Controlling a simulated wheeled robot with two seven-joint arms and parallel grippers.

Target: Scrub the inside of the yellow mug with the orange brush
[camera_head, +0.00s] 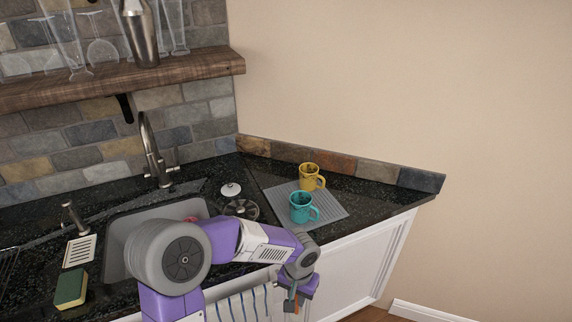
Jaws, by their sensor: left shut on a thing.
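The yellow mug (311,177) stands upright on a grey ribbed drying mat (331,206) at the right end of the dark counter. A teal mug (301,209) stands in front of it on the same mat. My left gripper (293,290) is in front of the counter edge, below and apart from both mugs. It is shut on the orange brush (290,306), of which only a small orange bit shows below the fingers. The rest of the brush is hidden or too small to tell. My right gripper is not in view.
The sink (121,226) with its tall faucet (152,150) lies left of the mat, partly behind my arm. A white-lidded item (231,190) stands between them. A sponge (71,288) lies front left. A wooden shelf (190,68) with glasses hangs above.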

